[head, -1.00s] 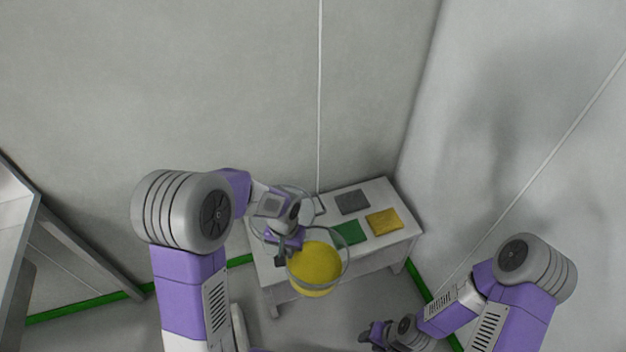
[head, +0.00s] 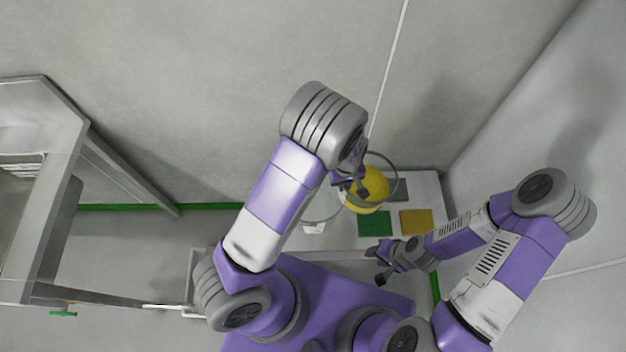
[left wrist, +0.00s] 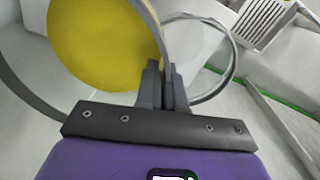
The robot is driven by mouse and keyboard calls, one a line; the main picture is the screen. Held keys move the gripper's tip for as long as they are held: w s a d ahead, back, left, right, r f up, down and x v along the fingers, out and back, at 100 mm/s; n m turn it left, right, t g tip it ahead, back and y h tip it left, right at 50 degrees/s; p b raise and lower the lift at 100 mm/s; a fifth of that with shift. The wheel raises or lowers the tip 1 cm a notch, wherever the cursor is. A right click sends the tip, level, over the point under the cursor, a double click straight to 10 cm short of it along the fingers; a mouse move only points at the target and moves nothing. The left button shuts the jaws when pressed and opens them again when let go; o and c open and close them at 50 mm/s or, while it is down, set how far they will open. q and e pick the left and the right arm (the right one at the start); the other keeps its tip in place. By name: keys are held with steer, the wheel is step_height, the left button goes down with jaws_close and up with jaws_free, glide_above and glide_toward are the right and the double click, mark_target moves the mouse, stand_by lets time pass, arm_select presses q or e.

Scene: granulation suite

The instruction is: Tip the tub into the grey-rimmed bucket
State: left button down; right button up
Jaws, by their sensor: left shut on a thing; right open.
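The tub, clear-walled and filled with yellow material, is at the table in the head view (head: 369,192) and large at upper left in the left wrist view (left wrist: 100,45). My left gripper (head: 354,186) is shut on the tub's rim; its fingers show in the left wrist view (left wrist: 164,88). My right gripper (head: 375,264) is open and empty at the table's front.
The white table (head: 428,190) carries a green square (head: 376,224), a yellow square (head: 417,222) and a grey square (head: 398,190). Walls stand behind and to the right. A grey metal frame (head: 60,180) stands at far left.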

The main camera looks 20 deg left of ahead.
mark_target(357, 209)
arm_select(q)
steer(key=d+n+p, duration=0.1)
steer(key=n+p, duration=0.1)
steer(key=d+n+p, duration=0.2)
steer(key=d+f+n+p, duration=0.1)
steer(key=d+p, duration=0.1)
steer(key=shift+s+n, duration=0.25)
steer(key=shift+n, duration=0.15)
steer(key=n+p, duration=0.1)
steer(key=s+f+n+p, duration=0.1)
steer(key=n+p, duration=0.1)
steer(key=s+d+n+p, duration=0.1)
steer(key=shift+f+n+p, duration=0.3)
steer(key=shift+f+p, duration=0.05)
steer(key=shift+f, duration=0.05)
steer(key=shift+s+a+f+n+p, duration=0.1)
steer(key=shift+s+f+n+p, duration=0.6)
steer(key=shift+n, duration=0.3)
steer(key=shift+w+t, duration=0.1)
steer(key=shift+t, duration=0.2)
